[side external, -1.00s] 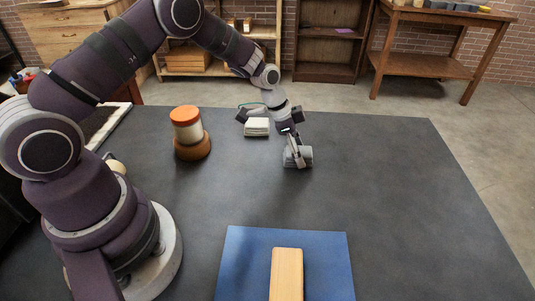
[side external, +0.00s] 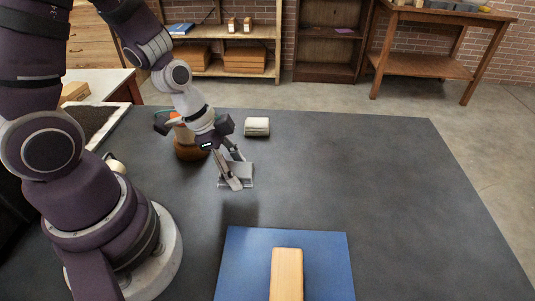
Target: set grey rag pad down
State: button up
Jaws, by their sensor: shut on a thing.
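My gripper (side external: 234,172) is shut on the grey rag pad (side external: 238,169), a small grey block between its fingers. The pad is raised over the dark table (side external: 400,200), with a shadow below it, nearer the front. The fingers hide part of the pad.
A blue mat (side external: 240,265) with a wooden block (side external: 287,272) lies at the front. A brown round base (side external: 188,150) with an orange top stands left, partly hidden by my arm. The table's right side is clear.

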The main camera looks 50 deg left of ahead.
jog(key=d, duration=0.3)
jog(key=w+d, duration=0.1)
jog(key=d, duration=0.3)
jog(key=w+d, duration=0.1)
jog(key=d, duration=0.2)
jog(key=shift+d+r, duration=0.15)
send_over(368, 210)
jog(key=s, duration=0.1)
jog(key=shift+a+f, duration=0.45)
jog(key=shift+f, duration=0.3)
jog(key=shift+w+f, duration=0.15)
jog(key=shift+f, duration=1.6)
jog(key=shift+f, duration=0.15)
jog(key=o, duration=1)
